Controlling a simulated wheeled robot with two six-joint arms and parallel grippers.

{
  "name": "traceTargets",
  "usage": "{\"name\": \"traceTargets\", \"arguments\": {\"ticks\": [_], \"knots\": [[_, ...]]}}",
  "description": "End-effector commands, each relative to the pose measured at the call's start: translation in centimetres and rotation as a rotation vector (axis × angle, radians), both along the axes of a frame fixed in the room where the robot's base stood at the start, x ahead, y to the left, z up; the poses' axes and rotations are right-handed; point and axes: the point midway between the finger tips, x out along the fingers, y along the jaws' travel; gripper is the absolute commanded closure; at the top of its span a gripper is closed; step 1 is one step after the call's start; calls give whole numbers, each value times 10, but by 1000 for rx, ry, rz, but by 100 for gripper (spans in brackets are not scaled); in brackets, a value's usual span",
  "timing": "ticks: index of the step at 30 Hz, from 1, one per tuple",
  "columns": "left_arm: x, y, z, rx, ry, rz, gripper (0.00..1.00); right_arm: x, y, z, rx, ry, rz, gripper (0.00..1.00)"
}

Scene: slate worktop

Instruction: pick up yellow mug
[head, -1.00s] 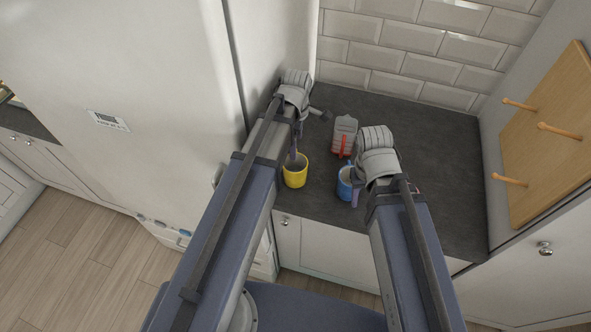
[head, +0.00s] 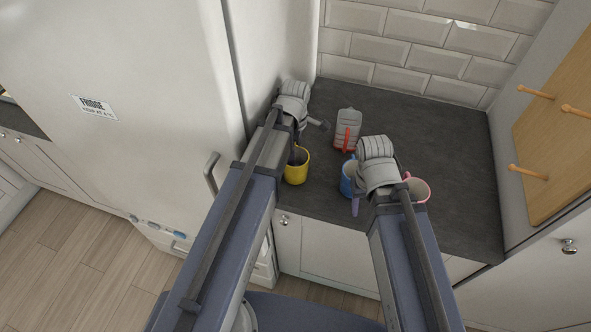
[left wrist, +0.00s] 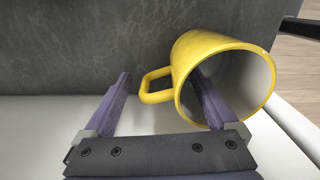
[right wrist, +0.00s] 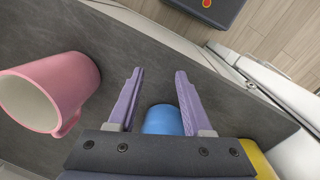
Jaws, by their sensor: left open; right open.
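The yellow mug (head: 296,172) stands near the worktop's front edge, left of the blue mug (head: 347,179). My left gripper (head: 297,152) is at the yellow mug, partly hidden by my arm. In the left wrist view the yellow mug (left wrist: 194,52) has its handle between the open fingers of my left gripper (left wrist: 161,74). One finger reaches into the mug's mouth; the other is outside the handle. Contact cannot be told. My right gripper (right wrist: 160,72) is open and empty over the blue mug (right wrist: 163,119), which shows between its fingers.
A pink mug (head: 419,188) stands right of my right gripper, partly hidden by the arm. A grey object with a red handle (head: 347,131) stands further back. The fridge (head: 160,60) bounds the left side. The back right worktop (head: 455,150) is clear.

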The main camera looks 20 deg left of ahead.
Motion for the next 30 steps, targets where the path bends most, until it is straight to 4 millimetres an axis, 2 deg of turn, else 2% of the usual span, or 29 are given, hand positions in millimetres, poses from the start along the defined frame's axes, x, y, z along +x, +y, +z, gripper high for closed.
{"name": "traceTargets", "arguments": {"ticks": [5,30], "knots": [[0,0,1,0,0,0,7,0,0,1,0,0,0,50],[0,0,1,1,0,0,100,0,0,1,0,0,0,50]]}}
